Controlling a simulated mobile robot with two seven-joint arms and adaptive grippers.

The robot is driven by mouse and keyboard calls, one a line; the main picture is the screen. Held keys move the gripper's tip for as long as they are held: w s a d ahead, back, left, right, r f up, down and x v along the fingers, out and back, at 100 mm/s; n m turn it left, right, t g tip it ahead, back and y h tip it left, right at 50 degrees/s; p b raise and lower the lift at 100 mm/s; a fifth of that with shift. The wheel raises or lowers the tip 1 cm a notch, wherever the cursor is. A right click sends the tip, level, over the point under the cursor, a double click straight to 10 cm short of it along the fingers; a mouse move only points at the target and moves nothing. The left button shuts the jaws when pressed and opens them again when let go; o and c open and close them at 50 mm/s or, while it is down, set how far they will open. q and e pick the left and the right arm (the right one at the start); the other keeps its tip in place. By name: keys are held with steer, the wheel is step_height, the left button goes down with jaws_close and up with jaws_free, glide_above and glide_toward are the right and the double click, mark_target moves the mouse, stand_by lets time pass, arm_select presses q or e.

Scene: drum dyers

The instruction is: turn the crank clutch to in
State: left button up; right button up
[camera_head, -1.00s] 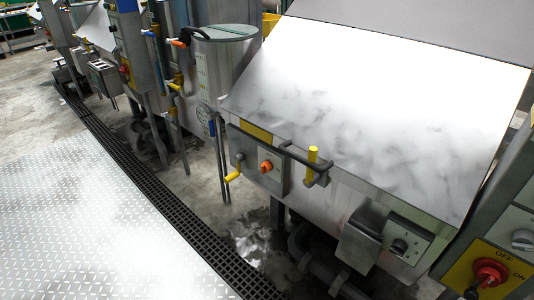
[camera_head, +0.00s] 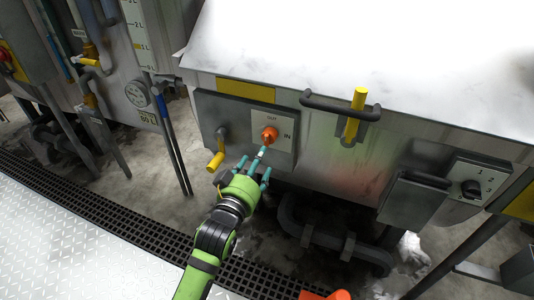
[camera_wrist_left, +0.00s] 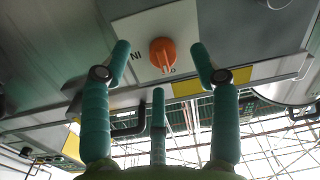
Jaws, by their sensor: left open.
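The crank clutch is an orange knob (camera_head: 269,135) on a pale plate marked OUT above and IN at its right, on a grey box (camera_head: 215,112) on the steel machine's front. In the left wrist view the knob (camera_wrist_left: 163,54) has a raised ridge that seems to lie towards the OUT mark; its exact angle is hard to tell. My left gripper (camera_head: 257,162), green with teal fingers, is open just below and in front of the knob. In the left wrist view its fingers (camera_wrist_left: 160,85) are spread around the knob's direction, with nothing between them. My right gripper is not in view.
A yellow-handled crank (camera_head: 215,161) sticks out left of the knob. A dark bar handle with a yellow grip (camera_head: 357,108) is to the upper right. A box with a black dial (camera_head: 470,188) is farther right. Pipes run below the machine.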

mark_target(267, 143)
arm_select(q)
steer(key=shift+w+d+r, duration=0.15)
steer(key=shift+d+r, duration=0.05)
steer(key=shift+r, duration=0.35)
steer(key=shift+w+d+r, duration=0.15)
steer(key=shift+d+r, duration=0.05)
steer(key=shift+r, duration=0.3)
steer(key=x, duration=0.4)
steer(key=shift+w, duration=0.4)
steer(key=shift+w+d, duration=0.3)
steer(key=shift+w, duration=0.35)
steer(key=shift+f, duration=0.1)
steer(key=c, duration=1.1)
